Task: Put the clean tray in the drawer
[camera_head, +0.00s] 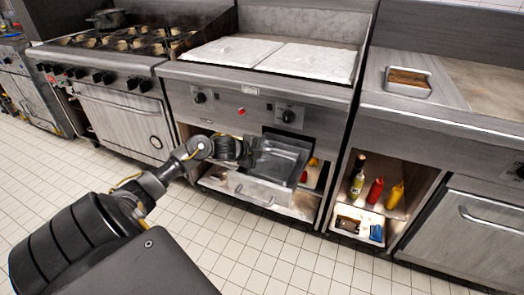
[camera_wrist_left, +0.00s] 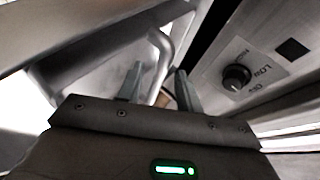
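The clean tray (camera_head: 283,158) is a shiny grey metal pan at the middle of the head view, over the pulled-out drawer (camera_head: 262,194); I cannot tell whether it rests there. My left gripper (camera_head: 247,151) is at the tray's left side. In the left wrist view its two fingers (camera_wrist_left: 160,82) stand apart, with a curved metal bar (camera_wrist_left: 166,52) showing between or just beyond them and a gap at each side. In the head view the fingertips are hard to make out. My right gripper is not in view.
The griddle unit with knobs (camera_head: 289,116) stands above the drawer; a knob (camera_wrist_left: 237,77) is close in the left wrist view. Right of it, an open shelf holds bottles (camera_head: 375,192) and a white bin (camera_head: 358,226). A stove (camera_head: 125,50) stands left. The tiled floor in front is clear.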

